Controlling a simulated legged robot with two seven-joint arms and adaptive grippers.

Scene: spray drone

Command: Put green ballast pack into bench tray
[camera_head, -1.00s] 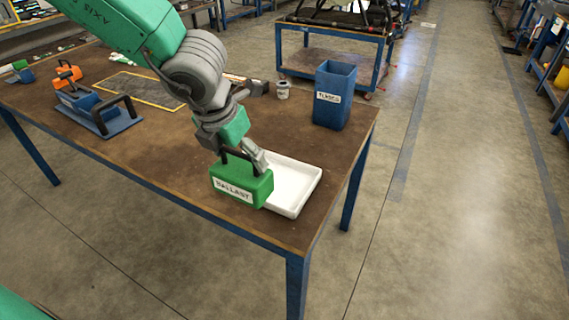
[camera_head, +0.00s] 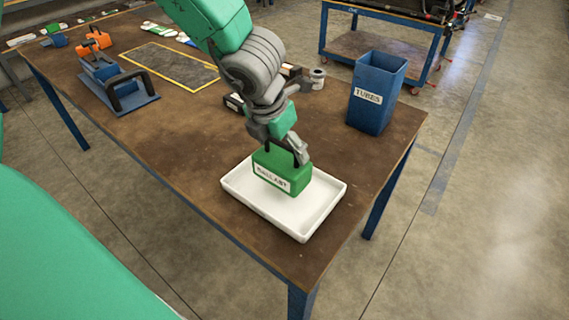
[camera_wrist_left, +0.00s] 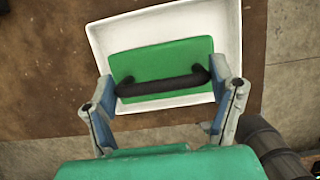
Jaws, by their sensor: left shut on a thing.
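The green ballast pack (camera_head: 281,171), with a white BALLAST label and a black handle, is upright over the white bench tray (camera_head: 308,219) in the head view. My left gripper (camera_head: 294,150) is shut on its handle from above. In the left wrist view, the fingers (camera_wrist_left: 164,100) are at the two ends of the black handle (camera_wrist_left: 162,86), and the green pack (camera_wrist_left: 160,58) shows within the rim of the tray (camera_wrist_left: 98,35). I cannot tell whether the pack touches the tray floor. My right gripper is not in view.
A blue TUBES bin (camera_head: 376,95) stands on the brown workbench (camera_head: 175,140), behind the tray to the right. A small grey can (camera_head: 318,78) and dark items lie behind my arm. A blue fixture (camera_head: 120,92) is at the left. The bench's front edge runs close to the tray.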

